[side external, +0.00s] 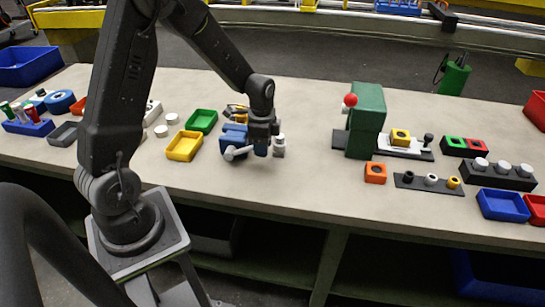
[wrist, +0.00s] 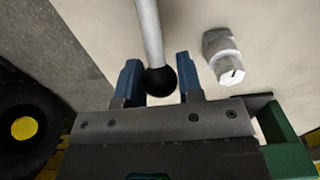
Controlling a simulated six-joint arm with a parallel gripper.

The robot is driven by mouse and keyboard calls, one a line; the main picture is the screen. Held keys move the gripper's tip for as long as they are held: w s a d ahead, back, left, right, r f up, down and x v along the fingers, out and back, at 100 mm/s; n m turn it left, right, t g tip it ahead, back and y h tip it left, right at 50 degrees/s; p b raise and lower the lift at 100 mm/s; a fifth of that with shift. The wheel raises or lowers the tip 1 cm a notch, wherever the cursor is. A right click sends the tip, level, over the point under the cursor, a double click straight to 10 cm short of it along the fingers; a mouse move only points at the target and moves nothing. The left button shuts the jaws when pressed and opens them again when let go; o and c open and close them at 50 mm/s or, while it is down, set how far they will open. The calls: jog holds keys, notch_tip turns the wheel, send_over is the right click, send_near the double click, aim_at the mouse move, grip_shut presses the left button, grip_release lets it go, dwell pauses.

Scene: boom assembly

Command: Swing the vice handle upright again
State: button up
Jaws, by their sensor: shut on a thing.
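The blue vice (side external: 235,133) stands on the bench in the side view, partly hidden by my arm. Its pale handle (side external: 239,151) lies close to level, with a round pale end at the left. In the wrist view the handle (wrist: 149,30) is a grey rod ending in a black ball. My gripper (side external: 262,148) is at the handle's right end, low in front of the vice.
A metal bolt-like part (side external: 279,146) stands just right of my gripper, also close to the right finger in the wrist view (wrist: 222,57). Yellow (side external: 184,146) and green (side external: 202,121) trays lie left of the vice. A green press (side external: 366,120) stands further right; bare bench lies between.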

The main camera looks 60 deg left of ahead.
jog(key=shift+s+a+r, duration=0.25)
jog(key=shift+r, duration=0.25)
jog(key=shift+s+a+r, duration=0.2)
jog(key=shift+s+r, duration=0.05)
jog(key=shift+r, duration=0.25)
jog(key=shift+s+a+r, duration=0.55)
jog(key=shift+s+r, duration=0.05)
jog(key=shift+r, duration=0.15)
jog(key=o, duration=0.5)
jog(key=shift+c, duration=0.2)
jog(key=shift+w, duration=0.15)
jog(key=shift+w+d+f, duration=0.15)
jog(key=shift+f, duration=0.05)
